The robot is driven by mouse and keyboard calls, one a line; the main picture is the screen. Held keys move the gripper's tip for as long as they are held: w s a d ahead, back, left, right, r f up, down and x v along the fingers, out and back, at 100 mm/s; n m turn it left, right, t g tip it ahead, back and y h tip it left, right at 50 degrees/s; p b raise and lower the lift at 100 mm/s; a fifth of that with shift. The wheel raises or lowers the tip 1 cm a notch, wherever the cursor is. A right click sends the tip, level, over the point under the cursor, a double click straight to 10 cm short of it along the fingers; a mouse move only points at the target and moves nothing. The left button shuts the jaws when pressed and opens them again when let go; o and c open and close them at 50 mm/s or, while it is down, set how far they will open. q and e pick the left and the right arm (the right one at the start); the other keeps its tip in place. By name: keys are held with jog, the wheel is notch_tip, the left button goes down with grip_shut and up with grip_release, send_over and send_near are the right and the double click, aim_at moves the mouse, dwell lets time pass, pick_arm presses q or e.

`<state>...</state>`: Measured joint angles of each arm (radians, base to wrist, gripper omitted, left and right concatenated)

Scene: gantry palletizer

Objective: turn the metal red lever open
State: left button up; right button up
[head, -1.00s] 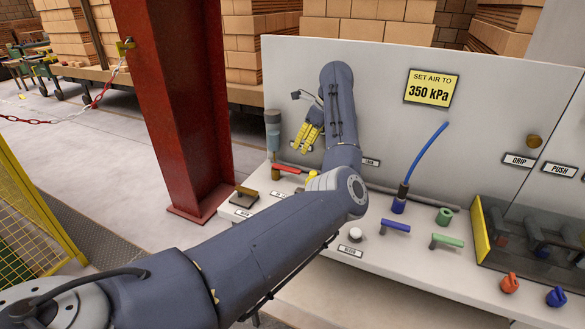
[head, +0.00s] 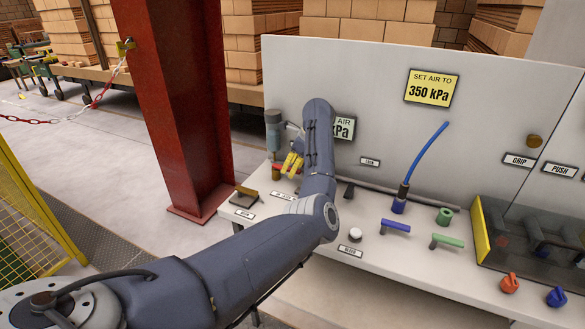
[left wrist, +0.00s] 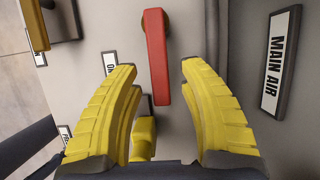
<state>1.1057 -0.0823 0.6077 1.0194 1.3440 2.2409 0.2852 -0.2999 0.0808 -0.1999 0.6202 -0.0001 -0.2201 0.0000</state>
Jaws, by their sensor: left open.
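The red lever (left wrist: 157,55) shows in the left wrist view as a straight red bar, its free end between my open yellow fingertips. Gaps show on both sides of the bar, so the fingers look apart from it. In the head view my left gripper (head: 291,165) is at the left end of the panel's ledge, over the lever, which it mostly hides. The left gripper (left wrist: 158,66) is open. My right gripper is in neither view.
A MAIN AIR label (left wrist: 281,60) stands right of the lever. A grey-blue cylinder (head: 273,130) stands close to the gripper's left. Blue (head: 396,226) and green (head: 447,240) handles lie farther right on the ledge. A red column (head: 180,110) rises at left.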

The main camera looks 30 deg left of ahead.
pick_arm(q)
grip_shut()
dwell(0.3)
